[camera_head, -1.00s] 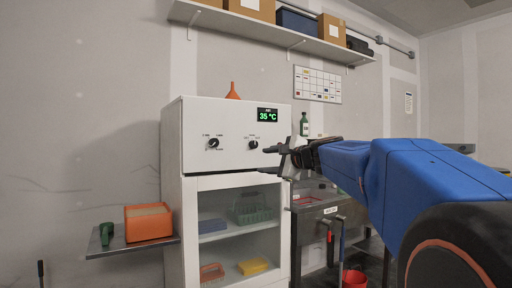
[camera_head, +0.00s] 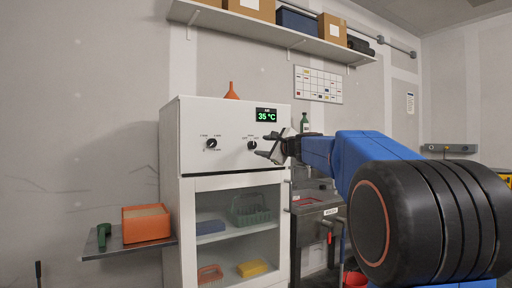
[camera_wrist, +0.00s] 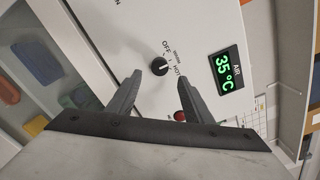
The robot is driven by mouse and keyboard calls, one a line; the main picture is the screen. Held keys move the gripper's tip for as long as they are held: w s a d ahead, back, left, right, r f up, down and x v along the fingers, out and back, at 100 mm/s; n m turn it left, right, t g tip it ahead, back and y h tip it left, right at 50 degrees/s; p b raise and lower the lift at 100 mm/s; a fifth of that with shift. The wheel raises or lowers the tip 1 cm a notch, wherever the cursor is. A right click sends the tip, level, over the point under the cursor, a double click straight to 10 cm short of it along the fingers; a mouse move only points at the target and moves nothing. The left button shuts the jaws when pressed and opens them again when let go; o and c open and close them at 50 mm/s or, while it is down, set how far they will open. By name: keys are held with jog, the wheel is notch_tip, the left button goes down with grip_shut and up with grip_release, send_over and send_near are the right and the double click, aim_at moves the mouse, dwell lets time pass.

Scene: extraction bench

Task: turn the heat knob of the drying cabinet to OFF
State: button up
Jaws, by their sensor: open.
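The white drying cabinet (camera_head: 222,170) has two black knobs on its upper panel. The right one is the heat knob (camera_head: 252,145), below the green 35 °C display (camera_head: 266,115). In the wrist view the heat knob (camera_wrist: 160,68) sits beside the words OFF, WARM and HOT. Its light mark is on the side toward the lettering; I cannot tell exactly which word it points at. My gripper (camera_head: 262,146) is open just right of the knob in the head view. In the wrist view my gripper (camera_wrist: 155,80) has its fingertips apart, the knob just beyond them, apparently not gripped.
The second knob (camera_head: 211,143) is left on the panel. A small red round part (camera_wrist: 180,115) shows near my right finger. An orange funnel (camera_head: 231,90) stands on top. A side shelf (camera_head: 130,248) holds an orange box (camera_head: 146,223). A green bottle (camera_head: 304,123) stands behind my gripper.

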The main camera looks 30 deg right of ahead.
aim_at(254, 145)
jog(key=w, duration=0.6)
jog(key=shift+w+a, duration=0.15)
jog(key=shift+w, duration=0.1)
jog(key=c, duration=1.1)
